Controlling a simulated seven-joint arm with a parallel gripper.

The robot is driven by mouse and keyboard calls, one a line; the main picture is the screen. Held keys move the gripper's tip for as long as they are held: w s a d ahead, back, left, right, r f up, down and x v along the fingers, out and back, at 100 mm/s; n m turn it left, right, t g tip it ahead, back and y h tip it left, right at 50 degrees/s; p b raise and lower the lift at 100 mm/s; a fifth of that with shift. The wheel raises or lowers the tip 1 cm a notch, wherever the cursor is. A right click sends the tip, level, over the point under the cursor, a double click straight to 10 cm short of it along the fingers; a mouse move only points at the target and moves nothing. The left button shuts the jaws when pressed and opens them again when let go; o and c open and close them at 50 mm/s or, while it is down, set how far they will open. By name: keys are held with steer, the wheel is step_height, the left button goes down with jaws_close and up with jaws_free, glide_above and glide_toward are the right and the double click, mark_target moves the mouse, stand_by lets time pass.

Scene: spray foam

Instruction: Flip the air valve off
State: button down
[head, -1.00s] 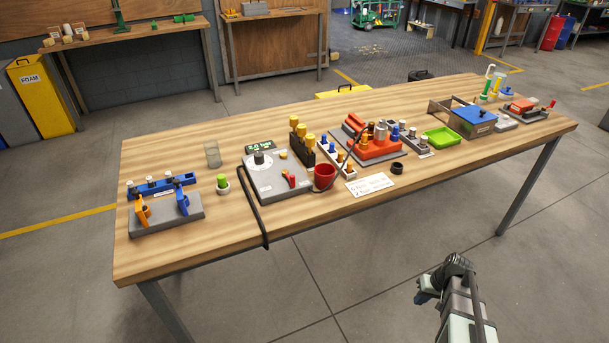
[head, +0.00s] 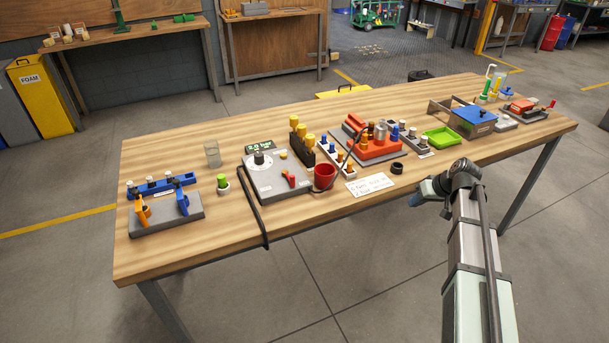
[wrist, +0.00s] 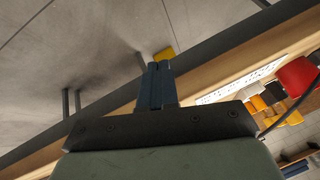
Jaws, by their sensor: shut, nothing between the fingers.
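A grey panel (head: 268,192) lies left of the table's middle, with a dark round knob, a yellow button and a small red lever (head: 289,180) that looks like the air valve. A green-lit display (head: 259,146) behind it seems to read 2.0 bar. My gripper (head: 424,190) is near the table's front edge, right of the panel and apart from it. The wrist view shows its dark fingers (wrist: 157,86) together and empty. The red lever cannot be made out in the wrist view.
A red cup (head: 324,177) stands beside the panel and also shows in the wrist view (wrist: 297,76). A black hose (head: 251,207) runs over the front edge. A white card (head: 369,184) and a black ring (head: 397,168) lie between panel and gripper. Several bottles stand behind.

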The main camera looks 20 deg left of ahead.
steer(key=shift+n+g+y, duration=0.5)
steer(key=shift+n, duration=0.1)
steer(key=s+a+r, duration=0.1)
steer(key=a+r, duration=0.2)
steer(key=a, duration=0.1)
steer(key=a+r, duration=0.3)
steer(key=a, duration=0.2)
steer(key=s+a+r, duration=0.1)
steer(key=a+r, duration=0.2)
steer(key=a, duration=0.1)
steer(key=shift+s+a+r, duration=0.1)
steer(key=shift+s+a, duration=0.1)
steer(key=shift+s, duration=0.15)
steer(key=s+a+r, duration=0.3)
steer(key=a, duration=0.2)
steer(key=s+a+r+n+g, duration=0.1)
steer(key=s+a+r, duration=0.1)
steer(key=a+r, duration=0.2)
steer(key=shift+s+a+r+g+y, duration=0.3)
steer(key=shift+s+a+y, duration=0.1)
steer(key=shift+a, duration=0.65)
steer(key=shift+f, duration=0.15)
steer(key=x, duration=0.9)
steer(key=shift+w+a+f, duration=0.1)
steer(key=shift+a+f, duration=0.2)
steer(key=shift+s+a, duration=0.65)
steer(key=shift+a, duration=0.2)
steer(key=shift+s+a, duration=0.55)
steer(key=shift+a, duration=0.25)
